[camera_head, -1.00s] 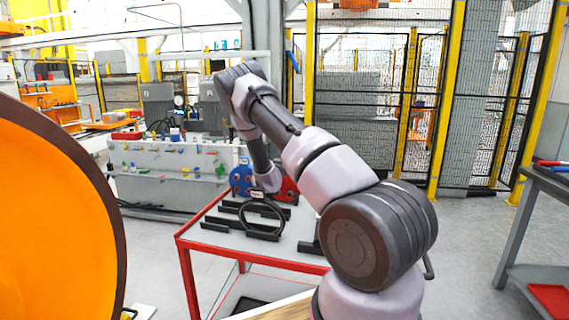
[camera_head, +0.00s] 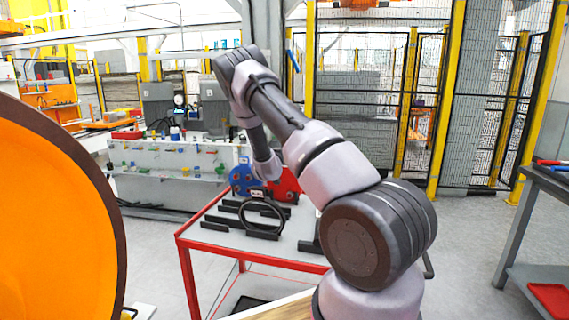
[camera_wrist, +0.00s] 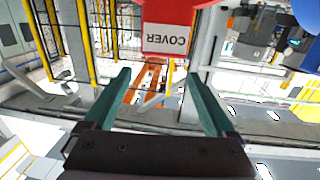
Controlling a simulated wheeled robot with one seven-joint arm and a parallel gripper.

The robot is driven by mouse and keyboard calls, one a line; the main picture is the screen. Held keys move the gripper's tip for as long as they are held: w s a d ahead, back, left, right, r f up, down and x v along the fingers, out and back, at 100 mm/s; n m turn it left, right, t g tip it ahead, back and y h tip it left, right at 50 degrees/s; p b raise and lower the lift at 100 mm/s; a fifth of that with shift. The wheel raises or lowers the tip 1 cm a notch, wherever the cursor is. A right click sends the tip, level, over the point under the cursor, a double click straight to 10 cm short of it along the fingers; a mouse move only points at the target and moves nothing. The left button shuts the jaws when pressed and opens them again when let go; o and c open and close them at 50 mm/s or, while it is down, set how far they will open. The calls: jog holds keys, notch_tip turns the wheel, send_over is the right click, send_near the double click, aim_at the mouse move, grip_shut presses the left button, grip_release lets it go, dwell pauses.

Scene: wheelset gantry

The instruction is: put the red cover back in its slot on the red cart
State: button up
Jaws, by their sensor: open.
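The red cover (camera_head: 285,184) stands upright at the back of the red cart (camera_head: 222,247), right of a blue disc-shaped part (camera_head: 241,178). My arm's end partly hides it, and I cannot tell how its lower edge sits in the slot. In the wrist view the red cover (camera_wrist: 170,33) is at the top centre, its white COVER label upside down. My gripper (camera_wrist: 156,75) is open, with its two teal fingers apart and nothing between them. The cover appears beyond the fingertips. In the head view the fingers cannot be made out.
A black ring (camera_head: 281,216) stands in black holders on the cart top, near the cover. A large orange disc (camera_head: 50,220) fills the left side. A grey bench (camera_head: 545,185) is at the right. Yellow-framed mesh fencing (camera_head: 405,100) stands behind.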

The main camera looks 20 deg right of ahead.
notch_tip(320, 180, up, 5)
jog(key=shift+r, duration=0.1)
dwell(0.5)
jog(key=shift+s+r+y, duration=0.1)
jog(key=shift+r+y, duration=0.2)
jog(key=shift+r, duration=0.15)
jog(key=s+a+r+g+y, duration=0.1)
jog(key=s+a+r+y, duration=0.4)
jog(key=s+a+r, duration=0.35)
jog(key=s+a+r+g+y, duration=0.2)
jog(key=s+a+r+y, duration=0.35)
jog(key=s+r, duration=0.5)
jog(key=s+a+n+g+y, duration=0.1)
jog(key=s+a, duration=0.3)
jog(key=s, duration=1.1)
jog(key=s+a+n+g+y, duration=0.1)
jog(key=s+a+n+g, duration=0.1)
jog(key=s, duration=1.3)
jog(key=shift+a+f+n, duration=0.4)
jog(key=shift+a, duration=0.5)
